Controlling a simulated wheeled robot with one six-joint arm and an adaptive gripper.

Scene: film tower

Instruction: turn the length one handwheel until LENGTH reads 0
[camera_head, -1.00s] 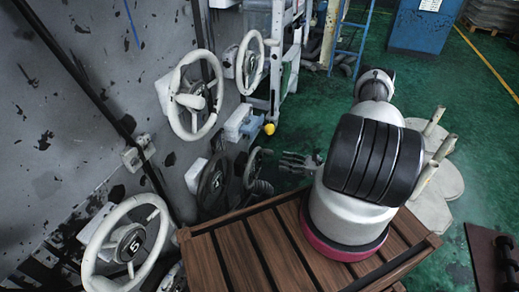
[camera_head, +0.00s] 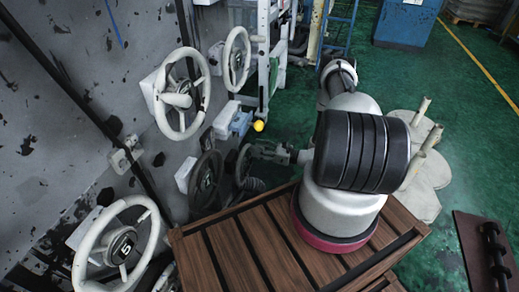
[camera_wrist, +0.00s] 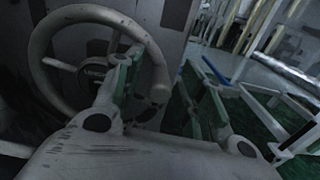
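In the wrist view a grey handwheel (camera_wrist: 48,50) with a hub lettered "LENGTH" (camera_wrist: 95,73) fills the left side. The rest of the hub lettering is hidden behind a finger. I cannot tell whether either touches. No LENGTH reading is legible.
A white handwheel marked 5 (camera_head: 120,248) is at lower left, with another white wheel (camera_head: 182,94) above. A further white wheel (camera_head: 236,58) stands farther back. A dark-faced wheel (camera_head: 206,178) is near the gripper. A slatted wooden platform (camera_head: 235,250) lies below my arm.

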